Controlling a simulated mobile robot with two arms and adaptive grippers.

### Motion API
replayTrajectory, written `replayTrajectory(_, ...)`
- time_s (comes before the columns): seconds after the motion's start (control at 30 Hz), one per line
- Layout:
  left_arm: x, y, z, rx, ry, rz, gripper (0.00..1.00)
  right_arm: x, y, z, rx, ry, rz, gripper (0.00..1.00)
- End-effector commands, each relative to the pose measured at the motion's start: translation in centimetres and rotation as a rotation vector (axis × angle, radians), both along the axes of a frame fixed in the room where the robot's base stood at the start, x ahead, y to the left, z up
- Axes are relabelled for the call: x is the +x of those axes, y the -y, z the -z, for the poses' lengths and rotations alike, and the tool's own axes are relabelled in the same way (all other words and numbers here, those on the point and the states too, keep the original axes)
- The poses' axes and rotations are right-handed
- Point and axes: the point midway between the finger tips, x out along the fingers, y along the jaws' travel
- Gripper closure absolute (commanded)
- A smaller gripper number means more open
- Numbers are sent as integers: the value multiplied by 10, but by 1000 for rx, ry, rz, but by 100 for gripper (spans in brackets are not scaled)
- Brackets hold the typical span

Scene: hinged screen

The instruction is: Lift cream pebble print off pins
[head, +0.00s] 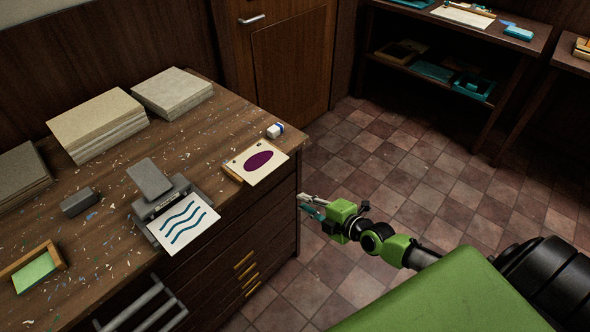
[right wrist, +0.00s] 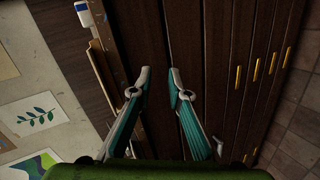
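The cream pebble print (head: 260,161), a cream sheet with a dark purple oval, lies near the right end of the dark wooden cabinet top. A thin wooden strip (head: 232,173) runs along its left edge; the pins are too small to make out clearly. My right gripper (head: 301,203) is beside the cabinet's front, below the top's edge and apart from the print. In the right wrist view its two fingers (right wrist: 160,75) are parted with nothing between them, facing the dark drawer fronts. My left gripper is not in view.
A white and blue block (head: 275,130) stands behind the print. A grey clamp device (head: 158,192) with a wave print (head: 183,221) is to its left. Paper stacks (head: 97,125) line the back. Brass handles (head: 247,270) mark the drawers. Tiled floor is free at right.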

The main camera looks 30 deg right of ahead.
Motion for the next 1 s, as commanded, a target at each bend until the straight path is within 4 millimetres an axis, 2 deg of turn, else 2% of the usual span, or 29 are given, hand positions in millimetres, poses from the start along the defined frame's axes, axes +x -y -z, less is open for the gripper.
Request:
replayTrajectory(0.03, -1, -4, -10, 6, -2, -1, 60, 7, -7, -35, -36, 53, -44, 83)
replayTrajectory(0.1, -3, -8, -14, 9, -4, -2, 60, 13, -15, -65, -80, 111, -88, 83)
replayTrajectory(0.2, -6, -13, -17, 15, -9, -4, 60, 17, -23, -92, -123, 165, -131, 83)
replayTrajectory(0.3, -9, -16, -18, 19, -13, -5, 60, 19, -28, -103, -145, 191, -150, 83)
replayTrajectory(0.47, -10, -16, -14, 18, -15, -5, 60, 30, -32, -102, -150, 200, -151, 83)
replayTrajectory(0.73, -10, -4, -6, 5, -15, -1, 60, 66, -45, -93, -147, 200, -150, 83)
replayTrajectory(0.93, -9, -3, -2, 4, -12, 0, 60, 93, -55, -85, -148, 199, -150, 83)
replayTrajectory(0.97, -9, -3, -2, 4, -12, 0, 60, 94, -55, -85, -149, 198, -152, 86)
replayTrajectory(1.0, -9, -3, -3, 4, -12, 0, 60, 92, -55, -85, -152, 196, -152, 96)
